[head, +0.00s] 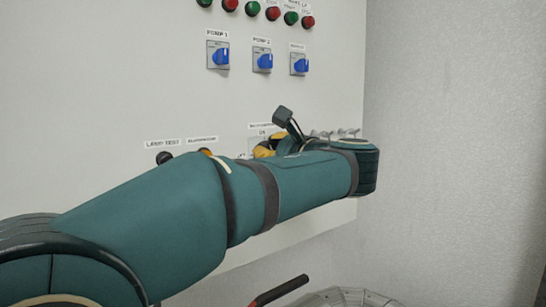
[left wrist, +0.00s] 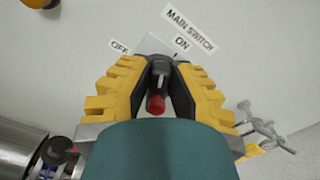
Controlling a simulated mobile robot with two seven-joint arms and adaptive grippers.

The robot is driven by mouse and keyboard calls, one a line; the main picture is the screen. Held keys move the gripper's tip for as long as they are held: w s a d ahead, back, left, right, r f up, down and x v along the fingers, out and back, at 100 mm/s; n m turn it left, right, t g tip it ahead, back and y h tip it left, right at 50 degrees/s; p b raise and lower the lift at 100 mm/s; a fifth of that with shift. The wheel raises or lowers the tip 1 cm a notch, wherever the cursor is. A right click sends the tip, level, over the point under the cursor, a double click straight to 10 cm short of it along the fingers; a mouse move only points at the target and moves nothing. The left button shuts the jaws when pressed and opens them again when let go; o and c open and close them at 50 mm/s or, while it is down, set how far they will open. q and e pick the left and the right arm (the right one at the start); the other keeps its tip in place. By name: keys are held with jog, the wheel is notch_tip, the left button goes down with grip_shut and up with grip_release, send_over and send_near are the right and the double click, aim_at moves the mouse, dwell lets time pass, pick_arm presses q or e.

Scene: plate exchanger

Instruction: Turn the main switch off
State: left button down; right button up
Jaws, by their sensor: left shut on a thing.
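The main switch (left wrist: 159,78) shows in the left wrist view as a dark knob with a pale line and a red end, on a pale plate under the MAIN SWITCH label (left wrist: 189,29). The ON label (left wrist: 182,43) is at its upper right and the OFF label (left wrist: 120,47) at its upper left. I cannot tell for sure which label the knob points to. My left gripper (left wrist: 160,68) has its yellow fingers on both sides of the knob and is shut on it. In the head view my left gripper (head: 268,147) is mostly hidden behind my arm. My right gripper is not in view.
Blue selector switches (head: 262,61) and red and green buttons (head: 252,8) sit higher on the white panel (head: 130,70). A black knob (head: 164,158) is left of the gripper. Keys or small metal fittings (head: 338,133) stick out to the right.

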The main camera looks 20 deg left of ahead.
pick_arm(q)
jog(key=n+b, duration=0.1)
jog(key=n, duration=0.1)
jog(key=n+b, duration=0.1)
jog(key=f+n+b, duration=0.1)
jog(key=n+b, duration=0.1)
jog(key=shift+s+a+n, duration=0.25)
jog(key=shift+n, duration=0.05)
jog(key=n+b, duration=0.3)
jog(key=shift+f, duration=0.15)
jog(key=shift+s+a+f+n+b, duration=0.1)
jog(key=shift+n+b, duration=0.5)
jog(key=shift+n, duration=0.35)
jog(key=shift+f+n+b, duration=0.1)
jog(key=shift+n+b, duration=0.45)
jog(key=shift+n, duration=0.4)
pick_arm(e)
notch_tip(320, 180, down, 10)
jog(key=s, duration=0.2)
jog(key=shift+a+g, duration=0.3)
pick_arm(q)
jog(key=shift+r, duration=0.1)
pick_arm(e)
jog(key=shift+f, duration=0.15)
pick_arm(q)
jog(key=c, duration=0.9)
grip_release()
jog(key=shift+o, duration=0.2)
jog(key=v, duration=1.2)
